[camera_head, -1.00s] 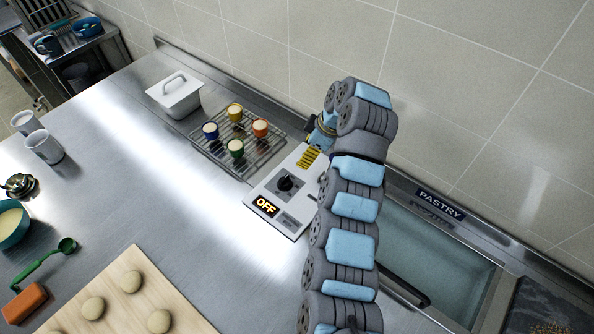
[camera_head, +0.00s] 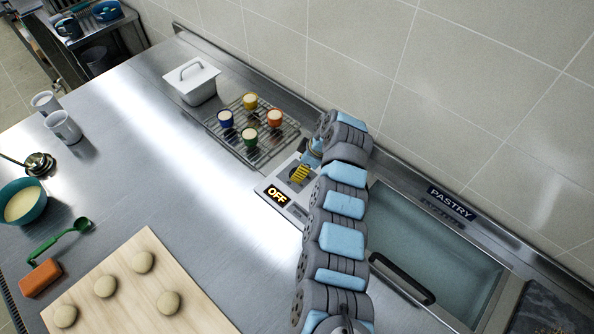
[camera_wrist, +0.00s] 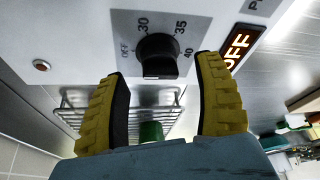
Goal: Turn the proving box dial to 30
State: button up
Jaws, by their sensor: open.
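The proving box (camera_head: 264,187) is a white panel on the steel counter, left of my arm in the head view. Its lit display (camera_head: 277,195) reads OFF. The black dial (camera_wrist: 157,56) shows in the wrist view with marks OFF, 30, 35 and 40 around it. My gripper (camera_wrist: 168,85) is open, its two yellow fingers apart on either side of the dial and just short of it, not visibly touching. In the head view my gripper (camera_head: 300,172) is over the panel and hides most of the dial.
A wire rack (camera_head: 262,150) with several coloured cups stands behind the box, with a white lidded container (camera_head: 192,85) beyond. A glass-topped PASTRY well (camera_head: 430,255) with a black handle lies to the right. A dough board (camera_head: 140,290) is at front left; the counter between is clear.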

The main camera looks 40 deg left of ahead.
jog(key=shift+x, duration=1.7)
jog(key=c, duration=1.2)
